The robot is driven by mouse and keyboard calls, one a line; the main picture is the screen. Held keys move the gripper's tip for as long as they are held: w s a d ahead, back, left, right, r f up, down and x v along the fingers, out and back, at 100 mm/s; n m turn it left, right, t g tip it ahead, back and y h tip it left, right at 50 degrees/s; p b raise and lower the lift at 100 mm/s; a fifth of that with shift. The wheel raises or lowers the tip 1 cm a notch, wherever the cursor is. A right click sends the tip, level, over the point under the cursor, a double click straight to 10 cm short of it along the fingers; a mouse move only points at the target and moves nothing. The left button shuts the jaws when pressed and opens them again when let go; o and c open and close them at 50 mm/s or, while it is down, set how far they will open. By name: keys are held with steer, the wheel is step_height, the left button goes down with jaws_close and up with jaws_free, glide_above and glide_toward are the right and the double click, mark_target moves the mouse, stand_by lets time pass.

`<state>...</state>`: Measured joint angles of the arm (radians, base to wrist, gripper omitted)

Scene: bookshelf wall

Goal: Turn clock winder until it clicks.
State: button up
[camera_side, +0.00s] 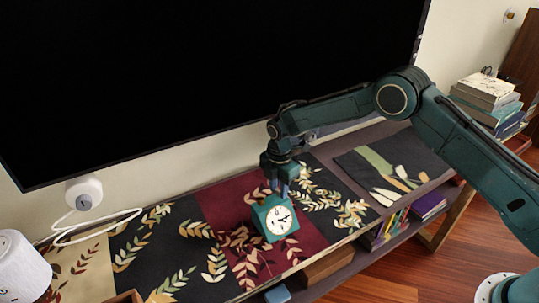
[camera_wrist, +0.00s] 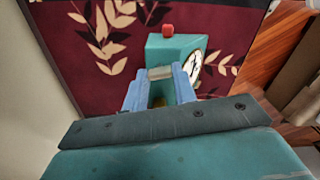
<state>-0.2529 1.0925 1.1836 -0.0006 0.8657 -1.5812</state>
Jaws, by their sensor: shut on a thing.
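A teal clock (camera_side: 268,215) with a white face (camera_side: 282,220) stands on the patterned runner, its face turned toward the side camera. In the wrist view the clock (camera_wrist: 172,50) has a red knob (camera_wrist: 168,29) on top, and its white face shows edge-on at the right. My gripper (camera_side: 277,187) points down at the clock's back. In the wrist view its blue fingers (camera_wrist: 160,82) are shut on a small pale winder (camera_wrist: 160,73) at the clock's back. Most of the winder is hidden between the fingers.
The leaf-patterned runner (camera_side: 222,199) covers the shelf top. A large black screen (camera_side: 200,75) hangs close behind the arm. A white speaker (camera_side: 22,268) stands at far left. Books (camera_side: 485,92) are stacked at right. The runner left of the clock is largely clear.

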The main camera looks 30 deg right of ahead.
steer(key=m, duration=1.4)
steer(key=shift+m, duration=0.3)
steer(key=m, duration=1.2)
steer(key=o, duration=1)
steer(key=shift+r, duration=0.15)
